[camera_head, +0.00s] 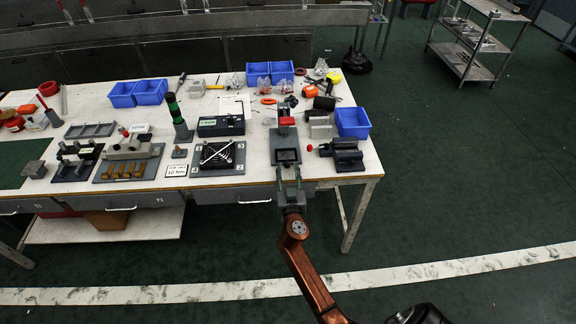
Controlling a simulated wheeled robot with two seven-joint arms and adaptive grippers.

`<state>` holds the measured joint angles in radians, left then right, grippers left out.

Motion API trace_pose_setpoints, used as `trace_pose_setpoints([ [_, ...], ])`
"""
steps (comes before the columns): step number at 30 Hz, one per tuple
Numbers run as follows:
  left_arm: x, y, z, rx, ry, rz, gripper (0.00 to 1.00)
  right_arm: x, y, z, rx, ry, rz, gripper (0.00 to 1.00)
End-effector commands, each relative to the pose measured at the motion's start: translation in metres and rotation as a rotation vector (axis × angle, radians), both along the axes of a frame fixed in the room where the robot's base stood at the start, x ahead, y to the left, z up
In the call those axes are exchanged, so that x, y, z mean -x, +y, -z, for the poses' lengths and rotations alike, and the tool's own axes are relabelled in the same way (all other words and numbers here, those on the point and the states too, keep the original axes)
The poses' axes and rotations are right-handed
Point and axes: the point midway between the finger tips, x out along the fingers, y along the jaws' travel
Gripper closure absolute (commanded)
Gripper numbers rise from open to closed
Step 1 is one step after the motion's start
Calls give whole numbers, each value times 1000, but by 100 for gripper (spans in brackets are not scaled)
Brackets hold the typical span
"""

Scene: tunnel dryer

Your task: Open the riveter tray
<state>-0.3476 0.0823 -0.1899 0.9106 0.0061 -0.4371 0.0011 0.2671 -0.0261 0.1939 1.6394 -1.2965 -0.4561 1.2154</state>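What looks like the riveter (286,134) stands near the front edge of the white workbench, a narrow dark grey device with a red part on top. A dark, shallow, tray-like part (286,156) is at its front. My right gripper (289,171) is just in front of this part, at the table's front edge. Its two fingers point at the part and are spread, with a gap between them. I cannot tell whether they touch it. Whether the tray is open is too small to tell. My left gripper is not in view.
A black fan on a grey plate (239,168) stands to the left, and a dark vise-like device (347,159) to the right. Blue bins (353,122) stand at the back and right. Drawers (240,193) lie under the front edge. The floor right of the table is clear.

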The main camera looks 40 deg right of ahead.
Motion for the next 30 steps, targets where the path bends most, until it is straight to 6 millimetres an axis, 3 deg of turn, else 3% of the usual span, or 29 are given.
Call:
trace_pose_setpoints([
  [16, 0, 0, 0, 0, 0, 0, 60, 0, 1, -85, -1, -6, -1, 67],
  [21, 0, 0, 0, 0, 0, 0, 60, 0, 1, -96, 0, -1, -1, 67],
  [30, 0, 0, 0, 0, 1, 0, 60, 0, 1, -98, -1, -1, -1, 67],
])
